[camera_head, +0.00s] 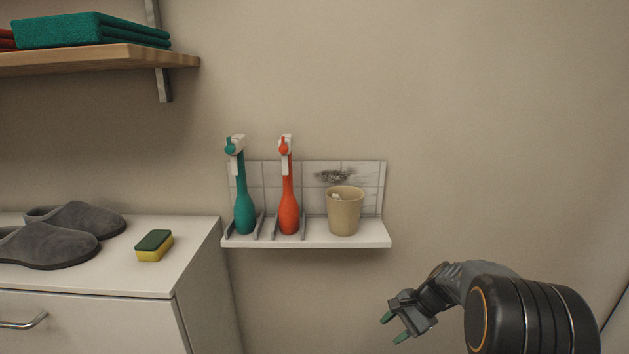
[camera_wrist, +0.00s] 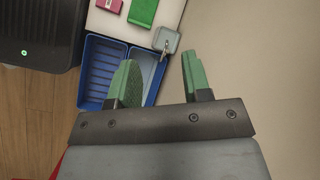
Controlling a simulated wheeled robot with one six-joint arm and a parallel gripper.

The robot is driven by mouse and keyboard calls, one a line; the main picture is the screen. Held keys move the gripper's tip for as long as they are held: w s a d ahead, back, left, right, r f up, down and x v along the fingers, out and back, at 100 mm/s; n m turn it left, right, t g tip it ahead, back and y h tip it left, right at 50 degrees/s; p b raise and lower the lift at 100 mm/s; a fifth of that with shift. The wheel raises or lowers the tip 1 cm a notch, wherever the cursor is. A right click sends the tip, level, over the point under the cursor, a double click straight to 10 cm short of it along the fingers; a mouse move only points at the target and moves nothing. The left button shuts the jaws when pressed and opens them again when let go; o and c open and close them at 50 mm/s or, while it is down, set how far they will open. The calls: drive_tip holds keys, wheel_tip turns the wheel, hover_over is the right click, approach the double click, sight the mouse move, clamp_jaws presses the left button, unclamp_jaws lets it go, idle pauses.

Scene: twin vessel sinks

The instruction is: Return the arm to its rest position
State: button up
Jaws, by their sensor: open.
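My gripper (camera_head: 393,328) is at the lower right of the head view, below and to the right of the small white wall shelf. Its two green-padded fingers are apart, with nothing between them. In the wrist view my gripper (camera_wrist: 158,82) also shows open and empty. My arm is bent and comes in from the lower right corner of the head view. The gripper touches nothing that I can see.
A sponge (camera_head: 154,246) and grey slippers (camera_head: 45,245) lie on the white cabinet (camera_head: 120,280). A blue bin (camera_wrist: 103,72) shows beyond the fingers.

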drive_tip(key=s+a+r+n+t+h+p, duration=0.1)
drive_tip(key=s+r+n+p, duration=0.3)
drive_tip(key=r, duration=0.5)
drive_tip(key=s+a+r+n+t+h+p, duration=0.1)
drive_tip(key=s+r+n+h+p, duration=0.2)
drive_tip(key=s+r+p, duration=0.4)
drive_tip(key=s+a+r+n+t+h+p, duration=0.1)
drive_tip(key=s+r+n+h+p, duration=0.2)
drive_tip(key=r, duration=0.9)
drive_tip(key=s+n+p, duration=0.1)
drive_tip(key=s+p, duration=0.2)
drive_tip(key=s, duration=0.1)
drive_tip(key=shift+a+r+n+p, duration=0.3)
drive_tip(key=shift+r, duration=0.1)
